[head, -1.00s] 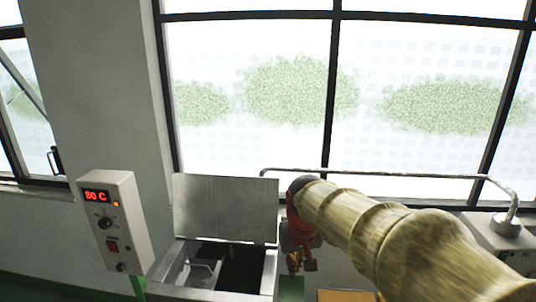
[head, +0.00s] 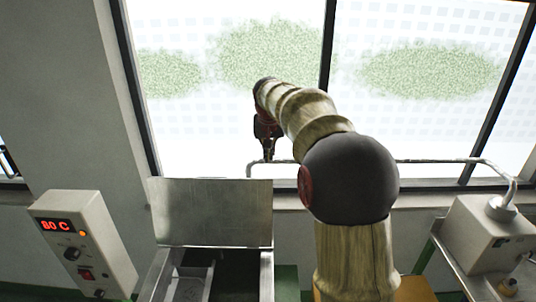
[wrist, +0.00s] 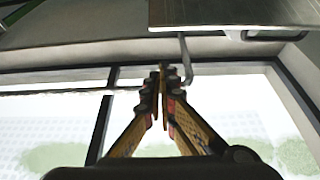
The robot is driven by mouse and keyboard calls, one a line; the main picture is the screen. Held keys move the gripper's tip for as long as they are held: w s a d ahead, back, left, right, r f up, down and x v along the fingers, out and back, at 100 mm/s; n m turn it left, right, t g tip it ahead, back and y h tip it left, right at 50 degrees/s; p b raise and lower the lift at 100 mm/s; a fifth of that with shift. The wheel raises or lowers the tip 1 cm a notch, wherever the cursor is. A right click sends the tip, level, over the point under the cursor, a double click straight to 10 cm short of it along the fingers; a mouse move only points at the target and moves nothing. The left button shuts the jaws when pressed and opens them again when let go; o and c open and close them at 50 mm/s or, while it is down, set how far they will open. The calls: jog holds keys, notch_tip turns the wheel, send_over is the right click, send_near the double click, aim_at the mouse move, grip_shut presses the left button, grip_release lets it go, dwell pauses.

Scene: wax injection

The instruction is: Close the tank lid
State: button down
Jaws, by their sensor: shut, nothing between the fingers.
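The tank lid (head: 212,212) is a flat metal plate standing upright at the back of the open tank (head: 266,275). Dark inner compartments show in the tank below it. My gripper (head: 268,158) is above the lid's top edge near its right corner, apparently behind it, pointing down in the head view. In the wrist view my gripper (wrist: 162,72) has its fingertips together with nothing between them. The lid's edge also shows in the wrist view (wrist: 230,14) at the upper right, apart from the fingertips.
A control box (head: 85,245) with a red "80 C" display stands left of the tank. A thin metal pipe (head: 440,160) runs along the window behind the gripper to a grey machine (head: 490,240) at the right. The window (head: 420,110) lies behind.

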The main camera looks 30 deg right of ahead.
notch_tip(320, 180, down, 6)
jog(key=p, duration=0.1)
jog(key=shift+s, duration=0.15)
dwell(0.5)
jog(key=shift+s, duration=0.1)
jog(key=shift+f, duration=0.15)
